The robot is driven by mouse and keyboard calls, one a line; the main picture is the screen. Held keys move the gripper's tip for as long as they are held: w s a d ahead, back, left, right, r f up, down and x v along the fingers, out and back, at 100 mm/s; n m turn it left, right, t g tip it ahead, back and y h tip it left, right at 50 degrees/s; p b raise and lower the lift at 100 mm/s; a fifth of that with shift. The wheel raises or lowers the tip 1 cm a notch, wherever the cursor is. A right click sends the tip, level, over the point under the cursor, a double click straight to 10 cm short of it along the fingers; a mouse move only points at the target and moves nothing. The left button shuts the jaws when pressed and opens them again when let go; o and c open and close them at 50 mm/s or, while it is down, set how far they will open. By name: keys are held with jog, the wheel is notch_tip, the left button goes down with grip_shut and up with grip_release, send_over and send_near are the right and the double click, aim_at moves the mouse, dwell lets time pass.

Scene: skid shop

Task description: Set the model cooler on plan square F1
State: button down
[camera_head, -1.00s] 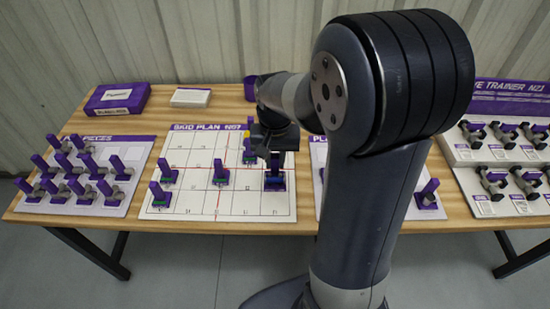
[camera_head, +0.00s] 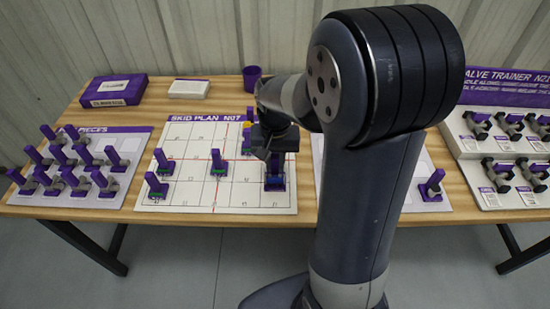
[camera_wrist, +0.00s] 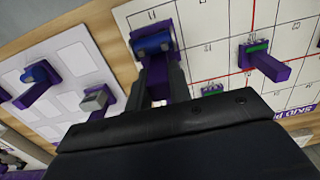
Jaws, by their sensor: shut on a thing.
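My gripper (camera_head: 274,160) is shut on the upright purple handle of a piece with a blue cylinder at its base, which I take to be the model cooler (camera_head: 275,183). In the wrist view the cooler (camera_wrist: 152,42) shows beyond my gripper (camera_wrist: 161,80), its handle between the fingers. It is upright at the near right part of the white skid plan (camera_head: 235,200), on or just above the surface; I cannot tell which. The small square labels near it are too blurred or hidden to read surely.
Other purple-handled pieces stand on the plan, such as one at centre (camera_head: 218,162) and one near left (camera_head: 156,186). A pieces board (camera_head: 125,140) is at left. Another board (camera_head: 410,200) is at right, partly behind my arm. A valve trainer (camera_head: 510,85) stands far right.

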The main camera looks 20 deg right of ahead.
aim_at(275, 171)
jog(key=shift+f, duration=0.4)
jog(key=shift+f, duration=0.15)
jog(key=shift+f+b, duration=1.45)
jog(key=shift+f, duration=0.2)
jog(key=shift+f+b, duration=0.45)
jog(key=shift+f, duration=0.25)
jog(key=c, duration=1.2)
grip_release()
jog(key=shift+r, duration=0.15)
jog(key=shift+r+p, duration=0.5)
jog(key=shift+p, duration=0.1)
jog(key=shift+r+p, duration=2.9)
jog(key=shift+r, duration=0.6)
